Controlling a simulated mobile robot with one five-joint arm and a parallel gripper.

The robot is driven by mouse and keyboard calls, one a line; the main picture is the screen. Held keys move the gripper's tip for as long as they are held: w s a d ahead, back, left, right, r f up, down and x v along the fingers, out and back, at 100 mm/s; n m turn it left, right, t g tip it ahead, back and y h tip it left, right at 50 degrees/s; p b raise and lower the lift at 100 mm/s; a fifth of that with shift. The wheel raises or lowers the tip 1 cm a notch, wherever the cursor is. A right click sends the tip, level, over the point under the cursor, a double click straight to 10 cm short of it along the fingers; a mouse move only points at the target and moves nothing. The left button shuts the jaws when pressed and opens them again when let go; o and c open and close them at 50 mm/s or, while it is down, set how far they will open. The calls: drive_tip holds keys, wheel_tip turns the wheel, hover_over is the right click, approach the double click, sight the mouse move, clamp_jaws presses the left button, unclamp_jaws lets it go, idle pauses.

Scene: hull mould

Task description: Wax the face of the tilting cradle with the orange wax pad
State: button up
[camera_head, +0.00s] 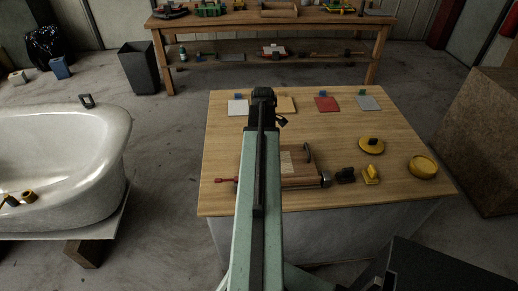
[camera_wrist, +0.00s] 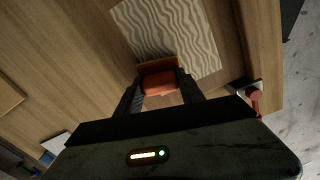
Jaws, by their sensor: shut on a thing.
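My gripper (camera_head: 263,95) is at the end of my outstretched arm, above the far part of the wooden table. In the wrist view my gripper (camera_wrist: 157,90) is shut on the orange wax pad (camera_wrist: 159,82), which has a browner strip along its far edge. Beyond the pad is a pale panel (camera_wrist: 180,35) with wavy grey lines. I cannot tell whether the pad touches it. What looks like the tilting cradle (camera_head: 308,160), a brown body with a curved handle and a pale patch, is on the table, partly hidden by my arm. A red handle (camera_head: 226,181) sticks out left of it.
Coloured square pads, among them white (camera_head: 237,108), red (camera_head: 327,104) and grey (camera_head: 368,103), lie along the table's far side. Yellow round pieces (camera_head: 423,166) lie at the right. A white tub (camera_head: 60,155) stands left. A workbench (camera_head: 270,22) stands behind.

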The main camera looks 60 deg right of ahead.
drive_tip(key=shift+s+d, duration=1.05)
drive_tip(key=shift+s, duration=0.6)
drive_tip(key=shift+s+d, duration=1.05)
drive_tip(key=shift+s, duration=0.65)
drive_tip(key=shift+s+d, duration=1.05)
drive_tip(key=shift+s, duration=0.6)
wheel_tip(320, 180, up, 7)
drive_tip(key=p, duration=0.7)
drive_tip(key=shift+w, duration=0.1)
